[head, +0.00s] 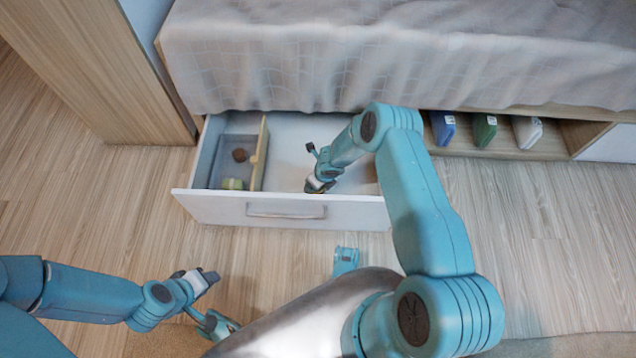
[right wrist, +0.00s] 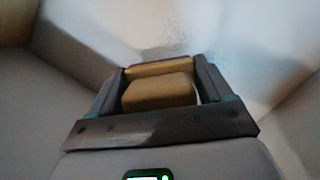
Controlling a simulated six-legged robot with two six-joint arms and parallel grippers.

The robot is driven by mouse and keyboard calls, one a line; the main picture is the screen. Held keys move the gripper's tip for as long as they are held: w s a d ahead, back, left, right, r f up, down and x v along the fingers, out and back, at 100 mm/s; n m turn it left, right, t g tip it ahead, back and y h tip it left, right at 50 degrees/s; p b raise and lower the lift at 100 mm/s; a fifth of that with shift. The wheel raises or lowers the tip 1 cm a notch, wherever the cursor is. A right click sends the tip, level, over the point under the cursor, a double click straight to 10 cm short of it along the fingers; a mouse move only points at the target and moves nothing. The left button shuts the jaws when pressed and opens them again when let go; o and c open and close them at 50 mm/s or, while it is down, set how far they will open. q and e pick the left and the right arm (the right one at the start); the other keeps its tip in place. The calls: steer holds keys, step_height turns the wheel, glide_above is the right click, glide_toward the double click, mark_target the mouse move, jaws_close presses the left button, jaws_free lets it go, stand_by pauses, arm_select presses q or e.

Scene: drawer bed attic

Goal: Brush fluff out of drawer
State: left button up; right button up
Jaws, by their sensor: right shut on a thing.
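The drawer (head: 225,208) is pulled out from under the bed, with a white front and a pale floor. My right gripper (head: 318,186) is down inside its larger right-hand compartment. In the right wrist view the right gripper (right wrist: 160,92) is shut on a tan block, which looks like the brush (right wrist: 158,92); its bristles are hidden. A patch of fine grey specks, perhaps fluff (right wrist: 178,48), lies on the pale surface just beyond it. My left gripper (head: 207,280) is outside, above the floor in front of the drawer; its jaw opening is unclear.
A wooden divider (head: 260,158) closes off the drawer's left compartment, which holds a brown round item (head: 240,155) and a yellow-green item (head: 233,184). The bed cover (head: 400,60) overhangs the drawer's back. Several books (head: 485,130) stand on a shelf to the right.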

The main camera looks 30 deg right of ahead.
steer(key=shift+r+p, duration=0.35)
steer(key=shift+r, duration=0.65)
steer(key=shift+r+p, duration=1)
steer(key=shift+r, duration=0.55)
steer(key=shift+f, duration=0.1)
